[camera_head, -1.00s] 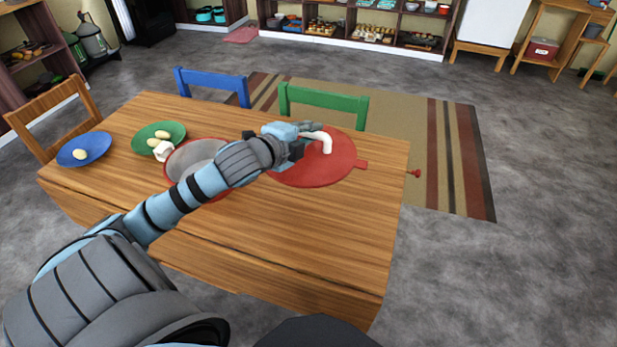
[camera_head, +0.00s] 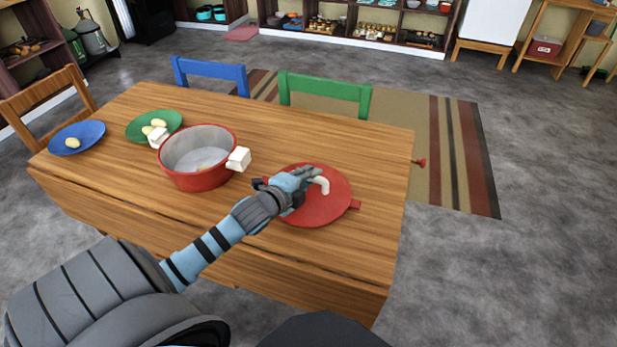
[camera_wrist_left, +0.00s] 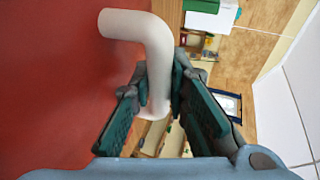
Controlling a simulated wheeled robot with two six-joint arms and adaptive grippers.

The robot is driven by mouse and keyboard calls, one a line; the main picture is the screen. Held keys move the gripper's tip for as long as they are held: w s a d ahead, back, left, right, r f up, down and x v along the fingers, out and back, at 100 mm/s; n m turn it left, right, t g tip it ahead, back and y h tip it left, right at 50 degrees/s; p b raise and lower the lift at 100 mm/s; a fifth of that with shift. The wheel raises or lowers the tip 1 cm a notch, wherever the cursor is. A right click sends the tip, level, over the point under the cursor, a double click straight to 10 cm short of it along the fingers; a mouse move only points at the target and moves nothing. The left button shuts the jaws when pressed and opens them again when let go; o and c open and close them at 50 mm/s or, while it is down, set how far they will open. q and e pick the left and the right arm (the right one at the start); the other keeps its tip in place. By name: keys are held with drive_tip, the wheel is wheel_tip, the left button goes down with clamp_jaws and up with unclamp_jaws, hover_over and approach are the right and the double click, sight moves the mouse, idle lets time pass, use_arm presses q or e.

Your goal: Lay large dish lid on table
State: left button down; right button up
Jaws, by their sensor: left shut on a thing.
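The large dish lid (camera_head: 325,205) is a flat red disc with a white curved handle (camera_head: 323,186). It appears over the right part of the wooden table (camera_head: 350,255), right of the red pot; I cannot tell whether it touches the tabletop. My left gripper (camera_head: 308,178) is shut on the handle. In the left wrist view the fingers (camera_wrist_left: 160,100) close around one end of the white handle (camera_wrist_left: 140,28), with the red lid (camera_wrist_left: 45,80) filling the left side. The open red dish (camera_head: 205,178) with white handles stands left of the lid. My right gripper is out of view.
A green plate (camera_head: 140,133) and a blue plate (camera_head: 88,131), each with pale egg-like food, are on the table's left. A blue chair (camera_head: 210,70), green chair (camera_head: 325,88) and wooden chair (camera_head: 40,95) surround it. The table's right front is clear.

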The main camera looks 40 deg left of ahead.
use_arm(q)
drive_tip(key=c, duration=1.6)
unclamp_jaws()
drive_tip(key=shift+o, duration=0.2)
drive_tip(key=p+v, duration=0.4)
drive_tip(key=v, duration=0.8)
drive_tip(key=shift+p, duration=0.35)
drive_tip(key=shift+r, duration=0.15)
